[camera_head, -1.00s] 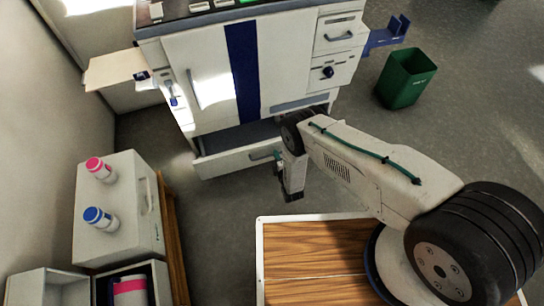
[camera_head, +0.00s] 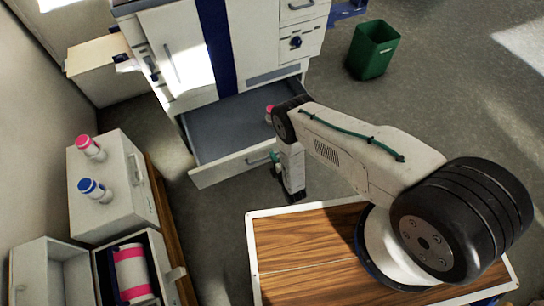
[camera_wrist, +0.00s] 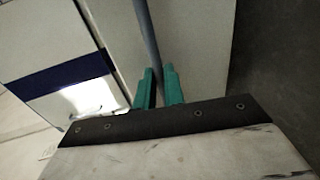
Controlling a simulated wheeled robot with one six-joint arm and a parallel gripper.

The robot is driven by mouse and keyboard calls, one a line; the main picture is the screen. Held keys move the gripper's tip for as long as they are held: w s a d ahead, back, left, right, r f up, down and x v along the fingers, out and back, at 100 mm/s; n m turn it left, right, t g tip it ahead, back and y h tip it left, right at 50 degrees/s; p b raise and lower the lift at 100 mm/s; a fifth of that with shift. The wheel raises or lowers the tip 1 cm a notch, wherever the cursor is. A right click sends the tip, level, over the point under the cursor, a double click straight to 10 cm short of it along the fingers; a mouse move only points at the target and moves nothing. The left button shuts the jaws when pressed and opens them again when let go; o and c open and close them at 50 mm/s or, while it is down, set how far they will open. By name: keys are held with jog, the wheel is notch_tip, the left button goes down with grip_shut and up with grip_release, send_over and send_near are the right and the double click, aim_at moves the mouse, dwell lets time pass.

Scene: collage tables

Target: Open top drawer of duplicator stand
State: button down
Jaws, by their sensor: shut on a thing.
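A large white cabinet (camera_head: 258,45) with a dark blue vertical stripe stands at the top of the head view. A wide grey drawer (camera_head: 225,117) low in it is pulled well out, with its inside showing. Its white front (camera_head: 222,171) carries a grey bar handle (camera_head: 257,160) near the right end. My gripper (camera_head: 276,165) is at this handle, partly hidden by my arm. In the wrist view, the teal fingers (camera_wrist: 159,88) are shut on the grey bar handle (camera_wrist: 148,38), which runs between them.
A green bin (camera_head: 372,50) stands to the right of the cabinet. At left, a small white unit (camera_head: 95,180) carries a pink-capped bottle (camera_head: 90,147) and a blue-capped bottle (camera_head: 95,190). A small pink-red object (camera_head: 269,114) shows beside my arm. Grey floor is clear at right.

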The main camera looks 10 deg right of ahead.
jog(key=shift+s, duration=0.15)
jog(key=c, duration=1.5)
grip_release()
jog(key=v, duration=0.8)
